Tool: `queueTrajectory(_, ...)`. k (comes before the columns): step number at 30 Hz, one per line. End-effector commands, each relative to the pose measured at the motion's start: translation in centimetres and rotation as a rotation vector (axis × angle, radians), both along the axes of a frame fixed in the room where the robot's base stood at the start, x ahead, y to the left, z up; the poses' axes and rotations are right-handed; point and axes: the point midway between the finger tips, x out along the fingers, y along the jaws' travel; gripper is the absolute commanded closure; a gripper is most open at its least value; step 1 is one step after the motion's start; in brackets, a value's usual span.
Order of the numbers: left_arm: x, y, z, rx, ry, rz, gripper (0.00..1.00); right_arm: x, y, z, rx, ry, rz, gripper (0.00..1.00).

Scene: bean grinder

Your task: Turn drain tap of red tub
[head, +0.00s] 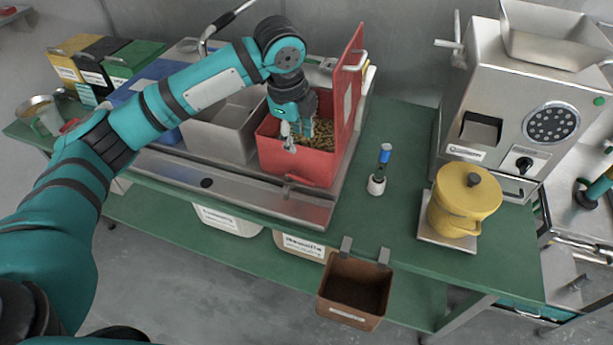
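The red tub (292,164) stands in a steel tray on the green bench, its hinged red lid (348,85) raised upright. Brown beans (322,133) show inside. My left gripper (290,140) points down over the tub's open top and front rim, above that part. Its fingers are small and overlap the tub, so their opening is unclear. A teal and black part at the right edge looks like my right arm; its fingers cannot be made out.
A grey steel tub (222,130) stands left of the red one. A brown bin (355,288) hangs on the bench's front edge. A blue-topped tool (380,168), a yellow lidded canister (462,202) and a steel grinder (525,95) stand right.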

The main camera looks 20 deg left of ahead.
Motion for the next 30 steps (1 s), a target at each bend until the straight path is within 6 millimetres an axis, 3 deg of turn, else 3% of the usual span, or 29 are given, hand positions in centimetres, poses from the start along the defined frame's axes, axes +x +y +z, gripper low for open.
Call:
queueTrajectory(21, 2.6, -0.5, -13.9, 0.0, 0.001, 0.002, 0.64, 0.2, 0.2, 2.3, 0.002, -0.003, 0.001, 0.6)
queueTrajectory(30, 3.2, -0.6, -16.4, -0.001, -0.002, 0.002, 0.64, 0.2, 0.0, 2.5, 0.0, -0.003, 0.002, 0.6)
